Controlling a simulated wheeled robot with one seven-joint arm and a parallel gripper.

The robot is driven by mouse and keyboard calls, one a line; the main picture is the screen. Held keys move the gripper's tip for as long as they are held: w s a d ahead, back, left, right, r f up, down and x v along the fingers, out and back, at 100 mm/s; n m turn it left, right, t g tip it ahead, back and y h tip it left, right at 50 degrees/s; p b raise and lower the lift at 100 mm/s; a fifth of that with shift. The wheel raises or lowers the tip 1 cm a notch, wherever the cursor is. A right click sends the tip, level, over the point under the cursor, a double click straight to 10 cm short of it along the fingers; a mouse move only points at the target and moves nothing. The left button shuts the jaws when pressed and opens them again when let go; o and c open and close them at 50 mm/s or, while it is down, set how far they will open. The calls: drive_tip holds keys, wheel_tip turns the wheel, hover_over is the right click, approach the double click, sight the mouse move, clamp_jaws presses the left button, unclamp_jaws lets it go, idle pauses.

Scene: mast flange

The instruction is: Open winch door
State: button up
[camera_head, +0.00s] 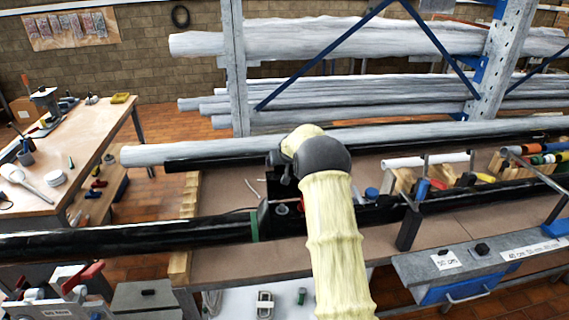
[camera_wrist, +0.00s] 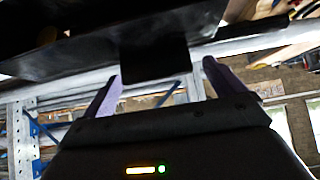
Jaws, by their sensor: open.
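A long black mast (camera_head: 130,235) lies across the workbench in the head view, with a green band by its open section. The winch door is not clearly identifiable there; my pale-sleeved arm covers part of this section. In the wrist view, my gripper (camera_wrist: 162,69) is open. Its two purple-grey fingers stand apart on either side of a dark flat piece (camera_wrist: 153,57) that hangs from a large black body (camera_wrist: 110,30). I cannot tell whether this piece is the door, or whether the fingers touch it. My gripper is hidden in the head view.
Wrapped pale tubes (camera_head: 290,40) lie on a rack behind the bench. A wooden table (camera_head: 85,145) with tools stands at the left. Bottles and small parts crowd the bench right of my arm.

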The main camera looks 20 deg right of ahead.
drive_tip(key=shift+s+f, duration=0.1)
drive_tip(key=shift+s+r+b, duration=0.3)
drive_tip(key=shift+s+b, duration=0.05)
drive_tip(key=b+v, duration=0.5)
drive_tip(key=v, duration=1.1)
drive_tip(key=shift+r, duration=0.25)
drive_tip(key=shift+w, duration=0.1)
